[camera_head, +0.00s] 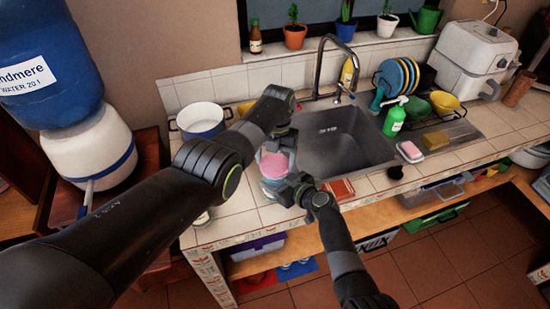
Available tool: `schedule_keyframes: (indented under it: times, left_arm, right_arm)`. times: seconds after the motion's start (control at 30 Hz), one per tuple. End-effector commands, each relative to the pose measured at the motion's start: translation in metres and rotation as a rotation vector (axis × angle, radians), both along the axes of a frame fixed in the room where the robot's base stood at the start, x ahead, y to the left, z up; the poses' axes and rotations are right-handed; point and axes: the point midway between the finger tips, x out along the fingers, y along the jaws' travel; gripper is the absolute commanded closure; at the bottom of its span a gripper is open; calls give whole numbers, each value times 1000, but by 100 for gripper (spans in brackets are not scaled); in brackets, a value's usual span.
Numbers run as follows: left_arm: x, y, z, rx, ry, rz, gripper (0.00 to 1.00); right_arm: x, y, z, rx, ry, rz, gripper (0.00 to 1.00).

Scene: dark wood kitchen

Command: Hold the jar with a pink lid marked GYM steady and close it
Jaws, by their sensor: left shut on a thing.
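The jar (270,183) stands near the counter's front edge, left of the sink. Its pink lid (273,166) shows at its top, but the view is too small to read a mark or tell how the lid sits. My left gripper (276,151) is at the far side of the lid, shut on the jar at its lid end. My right gripper (287,186) is at the near right side of the jar, close against its body. Its fingers partly hide the jar, and I cannot tell whether they grip it.
A white pot (201,118) stands behind my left arm. The sink (343,140) with its tall faucet lies to the right. A reddish-brown flat item (341,190) lies right of my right gripper. A green bottle (394,121) and a pink sponge (411,150) are farther right.

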Motion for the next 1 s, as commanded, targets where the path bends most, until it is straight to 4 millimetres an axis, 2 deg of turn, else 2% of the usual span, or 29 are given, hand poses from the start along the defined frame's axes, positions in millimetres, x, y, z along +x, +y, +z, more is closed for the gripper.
schedule_keyframes:
  times: [0.2, 0.23, 0.4, 0.73, 1.0]
  left_arm:
    - [1, 1, 1, 2, -2, 1, 54]
    - [1, 1, 1, 2, -2, 1, 21]
    - [1, 1, 1, 1, -1, 2, 1]
    - [1, 0, 5, 0, -1, 2, 1]
    - [1, 0, 37, -2, -4, 3, 1]
  right_arm:
    - [0, -1, -1, -2, 1, -2, 93]
    - [0, -1, -1, -2, 1, -2, 93]
    - [0, -1, -1, -2, 1, -2, 93]
    - [0, -1, -1, -2, 1, -1, 93]
    - [0, -1, -1, -2, 1, -1, 93]
